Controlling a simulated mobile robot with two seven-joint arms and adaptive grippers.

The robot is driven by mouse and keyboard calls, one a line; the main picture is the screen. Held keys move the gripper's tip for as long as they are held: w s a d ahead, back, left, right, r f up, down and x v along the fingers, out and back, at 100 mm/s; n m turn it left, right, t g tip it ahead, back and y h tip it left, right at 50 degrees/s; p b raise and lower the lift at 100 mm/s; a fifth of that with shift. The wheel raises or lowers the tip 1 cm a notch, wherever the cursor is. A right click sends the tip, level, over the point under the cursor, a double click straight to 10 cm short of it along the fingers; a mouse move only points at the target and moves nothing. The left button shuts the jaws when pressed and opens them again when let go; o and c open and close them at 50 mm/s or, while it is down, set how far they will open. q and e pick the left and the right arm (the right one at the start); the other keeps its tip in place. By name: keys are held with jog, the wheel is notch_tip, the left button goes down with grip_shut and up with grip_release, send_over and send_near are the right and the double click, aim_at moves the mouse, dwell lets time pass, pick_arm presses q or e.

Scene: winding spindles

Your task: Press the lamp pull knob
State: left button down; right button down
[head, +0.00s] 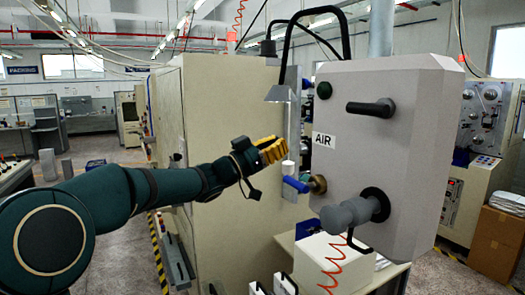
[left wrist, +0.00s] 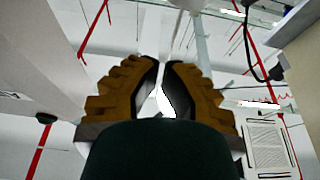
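The lamp (head: 279,93) has a small grey shade on a curved black arm at the upper left of the grey AIR panel box. A small white cylinder (head: 288,167) hangs below it, beside the box; it looks like the pull knob, but its cord is hard to make out. My left gripper (head: 284,149) has yellow fingers and is just above and left of this white piece, seemingly apart from it. In the left wrist view its fingers (left wrist: 163,66) meet closely at the tips, with no object visible between them. My right gripper is not in view.
A tall beige cabinet (head: 225,100) stands behind my left arm. Red coiled hose hangs below the box.

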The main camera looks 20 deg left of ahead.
aim_at(286, 163)
pick_arm(q)
jog(key=x, duration=0.3)
jog(key=shift+f, duration=0.1)
notch_tip(286, 163, down, 3)
jog(key=shift+r, duration=0.15)
jog(key=shift+f, duration=0.55)
jog(key=shift+a, duration=0.1)
jog(key=shift+f, duration=0.1)
